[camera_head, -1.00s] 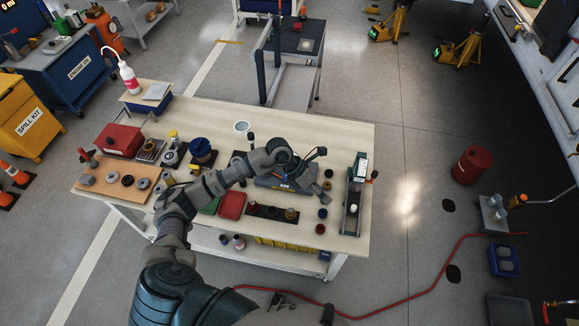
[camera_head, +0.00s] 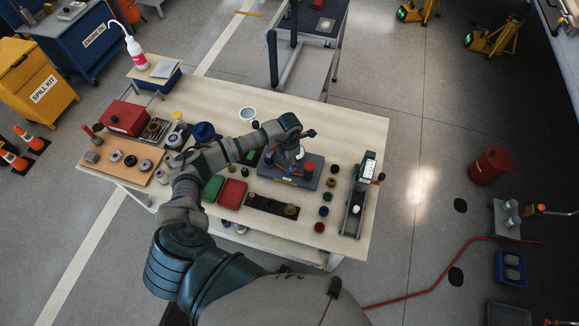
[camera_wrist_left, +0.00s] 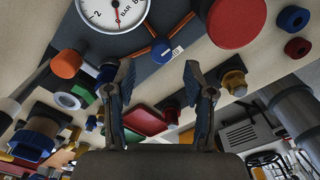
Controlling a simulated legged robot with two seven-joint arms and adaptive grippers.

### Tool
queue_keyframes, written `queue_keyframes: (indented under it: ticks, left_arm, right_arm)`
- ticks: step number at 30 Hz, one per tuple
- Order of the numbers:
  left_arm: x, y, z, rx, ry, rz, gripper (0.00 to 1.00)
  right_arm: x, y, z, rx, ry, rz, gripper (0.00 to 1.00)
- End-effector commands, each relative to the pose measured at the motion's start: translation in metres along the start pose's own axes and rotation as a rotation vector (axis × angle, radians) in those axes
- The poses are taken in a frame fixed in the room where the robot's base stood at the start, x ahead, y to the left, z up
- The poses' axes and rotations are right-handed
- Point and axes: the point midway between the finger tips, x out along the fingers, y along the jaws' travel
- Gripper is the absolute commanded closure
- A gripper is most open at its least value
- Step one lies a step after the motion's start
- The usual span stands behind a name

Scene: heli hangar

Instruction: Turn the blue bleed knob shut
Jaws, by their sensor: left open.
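I see no contact, and the distance to the knob is unclear. In the head view my left gripper (camera_head: 301,140) hangs over the panel, and the wrist hides part of it. My right gripper is not in view.
A round pressure gauge (camera_wrist_left: 112,12), a large red knob (camera_wrist_left: 236,22) and an orange knob (camera_wrist_left: 67,63) crowd the panel. Red (camera_head: 232,194) and green trays, caps and a green-ended device (camera_head: 367,167) stand on the pale bench (camera_head: 340,122).

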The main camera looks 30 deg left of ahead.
Motion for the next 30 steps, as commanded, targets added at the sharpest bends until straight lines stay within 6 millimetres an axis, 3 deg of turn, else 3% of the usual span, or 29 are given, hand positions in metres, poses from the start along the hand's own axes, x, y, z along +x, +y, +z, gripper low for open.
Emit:
queue_keyframes:
  ticks: [3,9,15,20,27,30]
  left_arm:
    - [0.024,-0.001,-0.001,-0.001,0.000,-0.002,0.47]
    - [0.048,0.000,0.000,-0.001,-0.001,-0.002,0.47]
    - [0.054,0.000,0.000,0.001,-0.003,-0.001,0.47]
    - [0.054,0.000,0.000,0.001,-0.002,-0.001,0.47]
    - [0.053,0.000,0.000,0.000,-0.002,-0.001,1.00]
    - [0.053,0.001,0.000,0.000,-0.002,0.000,1.00]
  right_arm:
    - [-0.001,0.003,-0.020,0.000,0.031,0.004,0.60]
    - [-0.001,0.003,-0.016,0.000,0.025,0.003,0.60]
    - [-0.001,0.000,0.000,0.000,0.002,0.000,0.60]
    - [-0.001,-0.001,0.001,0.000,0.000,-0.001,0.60]
    - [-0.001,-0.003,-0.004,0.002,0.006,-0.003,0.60]
    - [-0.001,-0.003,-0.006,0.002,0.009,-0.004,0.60]
